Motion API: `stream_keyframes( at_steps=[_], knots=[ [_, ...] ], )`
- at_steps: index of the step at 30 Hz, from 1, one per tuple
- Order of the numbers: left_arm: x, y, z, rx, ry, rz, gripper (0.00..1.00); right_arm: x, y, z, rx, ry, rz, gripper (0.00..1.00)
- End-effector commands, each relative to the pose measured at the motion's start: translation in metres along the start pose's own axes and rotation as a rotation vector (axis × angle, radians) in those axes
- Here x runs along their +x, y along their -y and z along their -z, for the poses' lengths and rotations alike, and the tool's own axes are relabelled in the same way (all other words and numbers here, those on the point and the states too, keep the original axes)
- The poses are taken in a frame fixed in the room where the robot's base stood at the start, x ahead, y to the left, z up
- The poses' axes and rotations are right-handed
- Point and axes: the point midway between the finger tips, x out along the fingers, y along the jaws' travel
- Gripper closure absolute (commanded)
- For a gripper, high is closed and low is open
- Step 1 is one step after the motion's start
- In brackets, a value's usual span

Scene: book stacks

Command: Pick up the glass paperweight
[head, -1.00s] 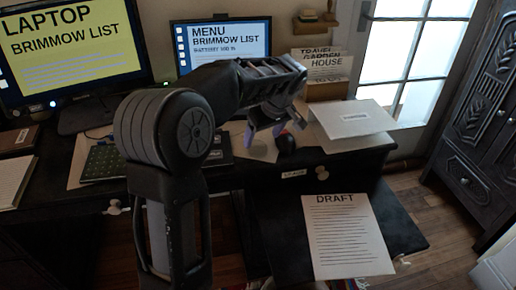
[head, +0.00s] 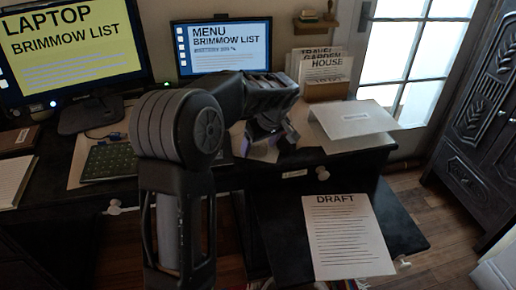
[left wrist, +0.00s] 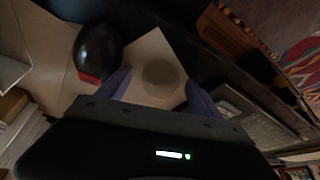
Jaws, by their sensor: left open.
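In the left wrist view, a round, grey, see-through disc that looks like the glass paperweight (left wrist: 160,78) sits on a pale square sheet (left wrist: 150,50). My left gripper (left wrist: 158,92) is open, with one purple finger on each side of the disc in the picture. Nothing is held; I cannot tell how far the fingertips are above the sheet. In the head view, my left gripper (head: 268,143) points down over the desk, and my arm hides the paperweight. My right gripper is not in view.
A dark rounded mouse (left wrist: 96,52) lies close beside one finger. On the black desk, a white box-like stand (head: 352,120) is to the right and a keyboard (head: 108,161) to the left. A DRAFT sheet (head: 347,235) lies on a lower surface in front. Two monitors stand behind.

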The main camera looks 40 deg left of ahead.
Motion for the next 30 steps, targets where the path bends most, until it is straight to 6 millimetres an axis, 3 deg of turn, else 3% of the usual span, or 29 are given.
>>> stream_keyframes(
  at_steps=[10, 30],
  knots=[
    [-0.0004, 0.0000, 0.0001, 0.000, 0.000, 0.000, 0.24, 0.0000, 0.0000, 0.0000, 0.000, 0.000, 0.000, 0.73],
    [-0.0004, -0.0001, 0.0001, 0.000, 0.000, 0.000, 0.79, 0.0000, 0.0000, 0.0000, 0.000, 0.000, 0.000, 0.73]
  ],
)
